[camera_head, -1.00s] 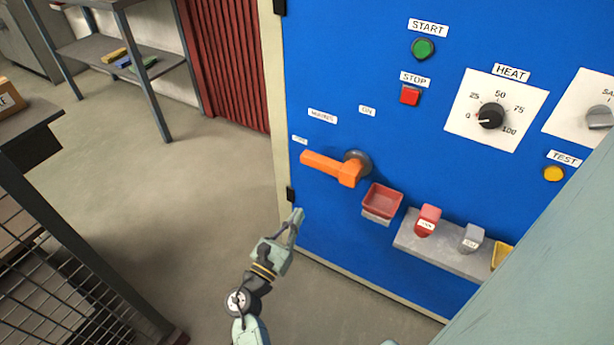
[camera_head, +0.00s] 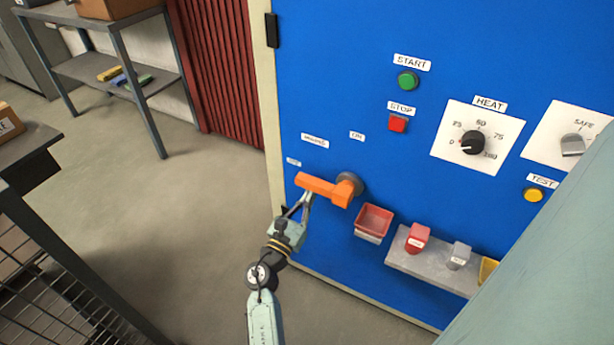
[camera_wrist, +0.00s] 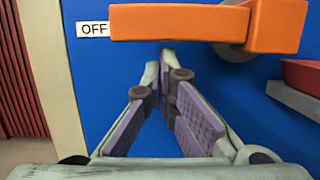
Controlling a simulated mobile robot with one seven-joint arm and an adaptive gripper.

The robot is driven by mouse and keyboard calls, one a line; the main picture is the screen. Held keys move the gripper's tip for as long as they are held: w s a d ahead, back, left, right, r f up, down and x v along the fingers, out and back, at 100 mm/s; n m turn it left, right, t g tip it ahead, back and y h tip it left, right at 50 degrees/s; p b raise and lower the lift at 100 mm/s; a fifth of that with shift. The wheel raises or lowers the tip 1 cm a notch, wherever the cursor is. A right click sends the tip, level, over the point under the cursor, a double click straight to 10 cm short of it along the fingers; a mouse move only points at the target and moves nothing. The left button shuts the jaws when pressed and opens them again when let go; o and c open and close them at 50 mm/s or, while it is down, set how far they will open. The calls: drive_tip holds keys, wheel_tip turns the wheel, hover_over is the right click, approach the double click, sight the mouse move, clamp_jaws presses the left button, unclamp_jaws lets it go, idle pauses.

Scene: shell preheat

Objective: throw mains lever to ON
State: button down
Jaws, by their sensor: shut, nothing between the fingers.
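The mains lever (camera_head: 322,188) is an orange handle on a round grey hub on the blue panel. The ON label (camera_head: 357,135) is above the hub. In the wrist view the lever (camera_wrist: 180,22) spans the top of the picture. My gripper (camera_head: 305,203) is shut and empty, with its fingertips just below the lever's handle. The fingertips also show in the wrist view (camera_wrist: 165,65), just under the handle. I cannot tell whether they touch it.
A red bin (camera_head: 373,221) and a grey ledge (camera_head: 432,272) with small tagged blocks stick out from the panel, right of and below the lever. START, STOP, HEAT and TEST controls are higher and to the right. Open floor lies to the left.

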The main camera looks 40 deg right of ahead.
drive_tip(key=shift+r, duration=0.1)
idle(0.3)
drive_tip(key=shift+w+r+m+g, duration=0.2)
drive_tip(key=shift+m+g, duration=0.2)
drive_tip(key=shift+m, duration=0.2)
